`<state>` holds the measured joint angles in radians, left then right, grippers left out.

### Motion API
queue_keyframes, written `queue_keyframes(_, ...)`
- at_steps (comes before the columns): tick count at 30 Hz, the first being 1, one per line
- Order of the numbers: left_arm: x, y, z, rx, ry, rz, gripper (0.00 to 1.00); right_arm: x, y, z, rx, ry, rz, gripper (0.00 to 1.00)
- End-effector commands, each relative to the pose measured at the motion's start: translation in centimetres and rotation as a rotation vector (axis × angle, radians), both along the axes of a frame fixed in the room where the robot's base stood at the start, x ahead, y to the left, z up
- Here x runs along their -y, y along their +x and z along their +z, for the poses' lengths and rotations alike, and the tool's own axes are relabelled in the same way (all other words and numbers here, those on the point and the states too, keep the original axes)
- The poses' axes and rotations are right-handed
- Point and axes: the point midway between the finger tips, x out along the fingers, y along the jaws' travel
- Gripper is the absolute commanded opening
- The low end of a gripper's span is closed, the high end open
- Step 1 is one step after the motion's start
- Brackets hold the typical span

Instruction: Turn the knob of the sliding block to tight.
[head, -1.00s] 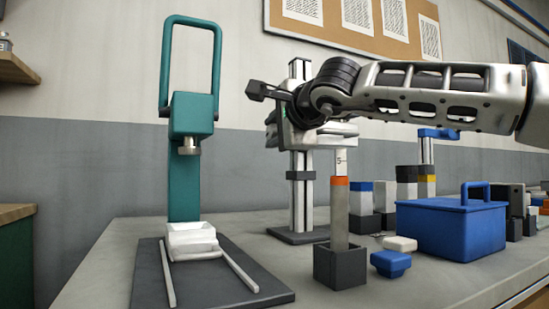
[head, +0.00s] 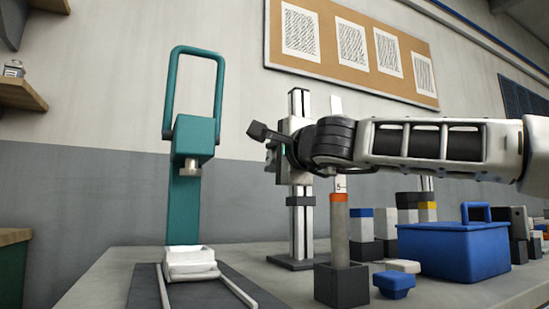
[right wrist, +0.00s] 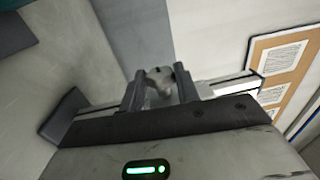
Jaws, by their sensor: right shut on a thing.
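The upright metal post (head: 300,230) stands on a dark base, with a dark collar low on it. My right gripper (head: 282,162) is at the post's upper part; its wrist covers much of that spot, and I cannot make out the sliding block there. In the right wrist view, a small grey lobed knob (right wrist: 160,80) sits between the two dark fingers of my right gripper (right wrist: 159,90), which is shut on it. The post crosses behind the fingers in that view. Tight or loose marks on the knob cannot be read. My left gripper is not in view.
A teal press (head: 184,215) with a looped handle and a white tray (head: 188,262) stands at left. A blue toolbox (head: 450,250), a blue knob-like piece (head: 394,283) and an orange-banded pillar (head: 340,235) stand right of the post. Several small blocks are behind.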

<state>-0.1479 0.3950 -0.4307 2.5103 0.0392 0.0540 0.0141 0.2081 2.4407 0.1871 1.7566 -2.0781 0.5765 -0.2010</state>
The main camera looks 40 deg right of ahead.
Motion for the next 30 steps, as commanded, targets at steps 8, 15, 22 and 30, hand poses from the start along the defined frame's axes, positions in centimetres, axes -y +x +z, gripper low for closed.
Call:
queue_keyframes(8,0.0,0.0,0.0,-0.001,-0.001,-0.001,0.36,0.0,0.0,0.0,0.001,0.002,0.0,0.53)
queue_keyframes(15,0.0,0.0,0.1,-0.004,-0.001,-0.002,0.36,-0.2,-0.7,0.1,0.003,0.002,0.001,0.53)
queue_keyframes(22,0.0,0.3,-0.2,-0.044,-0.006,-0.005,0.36,-1.5,-4.7,-0.1,0.005,0.002,0.003,0.53)
queue_keyframes(30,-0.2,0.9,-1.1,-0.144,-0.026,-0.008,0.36,-3.5,-10.9,-0.7,0.006,0.001,0.002,0.53)
